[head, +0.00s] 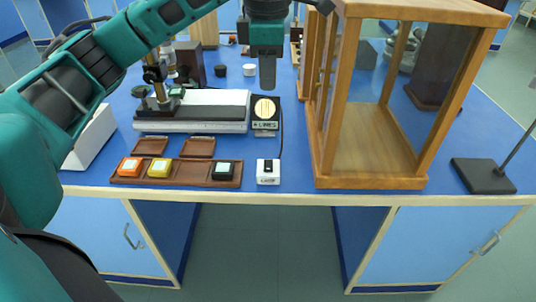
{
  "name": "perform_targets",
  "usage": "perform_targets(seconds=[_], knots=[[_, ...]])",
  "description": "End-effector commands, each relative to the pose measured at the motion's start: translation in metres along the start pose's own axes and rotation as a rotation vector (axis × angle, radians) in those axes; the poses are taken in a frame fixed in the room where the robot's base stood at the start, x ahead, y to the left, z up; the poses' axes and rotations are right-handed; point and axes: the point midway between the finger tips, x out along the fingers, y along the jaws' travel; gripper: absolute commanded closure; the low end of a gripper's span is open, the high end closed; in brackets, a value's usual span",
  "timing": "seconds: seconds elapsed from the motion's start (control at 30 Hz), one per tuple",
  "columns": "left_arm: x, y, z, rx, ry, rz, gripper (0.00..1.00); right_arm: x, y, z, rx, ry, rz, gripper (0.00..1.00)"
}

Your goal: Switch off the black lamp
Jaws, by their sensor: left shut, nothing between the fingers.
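My left gripper (267,86) is shut and empty, pointing down over the bench, in the picture just above a small black unit (274,127) with a pale round face and a label. A cable runs from that unit towards a small white switch box (268,178) with a dark mark on top, near the bench's front edge. The gripper is apart from the switch box, farther back. A black block (223,171) with a pale top sits in the right part of a brown tray (190,177). My right gripper is not in view.
An orange block (130,166) and a yellow block (159,168) sit in the same tray. A wood-framed glass case (370,183) stands right of the switch box. A long white-and-black instrument (190,126) lies behind the tray. A dark stand base (483,176) is far right.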

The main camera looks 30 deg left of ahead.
Motion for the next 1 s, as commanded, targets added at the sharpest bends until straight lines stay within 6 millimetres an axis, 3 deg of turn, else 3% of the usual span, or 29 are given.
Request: perform_targets(seconds=[0.1,0.7,1.0], knots=[[0.030,-0.001,-0.001,0.000,0.004,-0.004,1.00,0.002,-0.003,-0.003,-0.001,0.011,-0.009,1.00],[0.161,-0.001,-0.001,-0.001,0.003,-0.003,1.00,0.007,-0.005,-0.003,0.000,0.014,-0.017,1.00],[0.203,-0.001,0.000,0.001,0.000,-0.001,1.00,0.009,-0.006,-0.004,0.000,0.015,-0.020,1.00]])
